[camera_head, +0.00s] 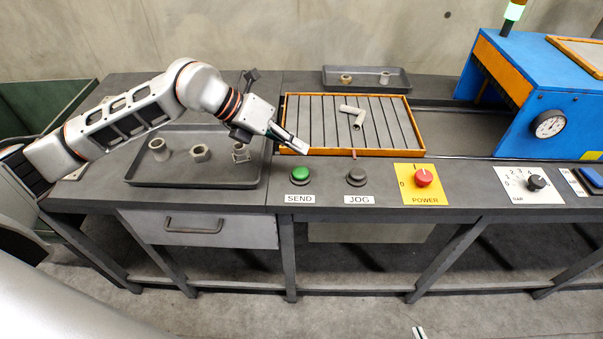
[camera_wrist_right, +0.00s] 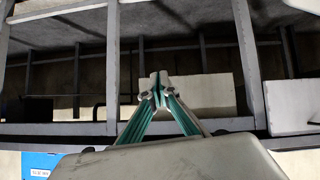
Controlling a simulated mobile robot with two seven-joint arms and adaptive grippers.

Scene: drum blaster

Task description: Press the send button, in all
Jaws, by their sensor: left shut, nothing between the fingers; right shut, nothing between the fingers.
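The green SEND button (camera_head: 300,174) sits on the front panel of the bench, with its SEND label (camera_head: 300,199) just below. My left gripper (camera_head: 303,149) is shut and empty, its tips a little above and behind the green button in the picture. A gap shows between tips and button, though the exact height is hard to tell. My right gripper (camera_wrist_right: 160,88) is shut and empty in the right wrist view, in front of the bench's lower frame. Only its tip (camera_head: 418,332) shows at the bottom edge of the head view.
Behind is an orange-edged slatted tray (camera_head: 418,128) with a pipe piece (camera_head: 353,115). A dark parts tray (camera_head: 190,184) lies left, a blue machine (camera_head: 497,75) right.

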